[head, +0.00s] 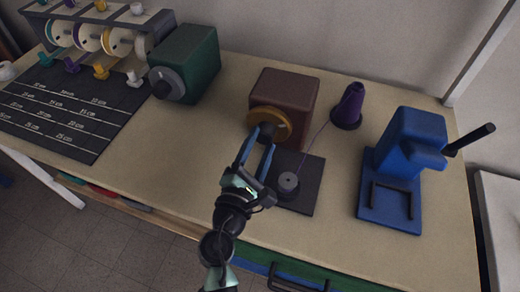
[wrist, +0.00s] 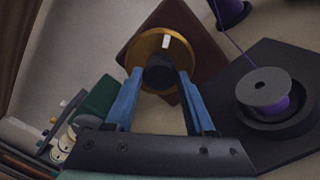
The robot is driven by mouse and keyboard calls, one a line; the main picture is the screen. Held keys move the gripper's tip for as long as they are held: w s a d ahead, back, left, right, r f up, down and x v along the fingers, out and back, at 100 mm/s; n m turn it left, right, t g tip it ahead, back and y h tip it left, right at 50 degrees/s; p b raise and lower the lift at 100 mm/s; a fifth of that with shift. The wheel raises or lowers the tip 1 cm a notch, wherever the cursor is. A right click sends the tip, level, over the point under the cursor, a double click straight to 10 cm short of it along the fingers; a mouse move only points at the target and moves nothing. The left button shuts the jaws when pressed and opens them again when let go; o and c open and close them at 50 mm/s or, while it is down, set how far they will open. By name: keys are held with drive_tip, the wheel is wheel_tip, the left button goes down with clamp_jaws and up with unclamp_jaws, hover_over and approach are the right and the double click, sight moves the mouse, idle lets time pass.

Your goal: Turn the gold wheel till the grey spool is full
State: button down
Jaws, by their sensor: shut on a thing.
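The gold wheel (head: 270,124) is on the front of a brown box (head: 287,92). It also shows in the wrist view (wrist: 146,47), with a white mark near the top right of its face and a dark knob (wrist: 159,74) at its centre. My gripper (head: 260,135) is shut on the knob, with one blue finger on each side. The grey spool (head: 288,182) sits on a dark base plate (head: 305,200). In the wrist view the grey spool (wrist: 262,86) shows some purple thread below its top flange. A thread runs from it to a purple cone (head: 347,106).
A blue press with a black lever (head: 408,150) stands to the right. A green box with a grey wheel (head: 187,65) stands to the left. A black measuring mat (head: 70,110) and a rack of spools (head: 100,35) are at the far left.

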drive_tip(key=m+b, duration=0.2)
drive_tip(key=m, duration=0.1)
drive_tip(key=m+b, duration=0.1)
drive_tip(key=shift+f+m, duration=0.25)
drive_tip(key=shift+m, duration=0.05)
drive_tip(key=m+b, duration=0.3)
drive_tip(key=m, duration=0.1)
drive_tip(key=shift+m+b, duration=0.3)
drive_tip(key=shift+b, duration=0.1)
drive_tip(key=m+b, duration=0.4)
drive_tip(key=m, duration=0.1)
drive_tip(key=shift+f, duration=0.1)
drive_tip(key=m+b, duration=0.3)
drive_tip(key=m, duration=0.1)
drive_tip(key=shift+m, duration=0.3)
drive_tip(key=shift+r+m+b, duration=0.2)
drive_tip(key=shift+m+b, duration=0.1)
drive_tip(key=shift+c, duration=1.2)
unclamp_jaws()
drive_tip(key=v, duration=1.3)
drive_tip(key=shift+r, duration=0.1)
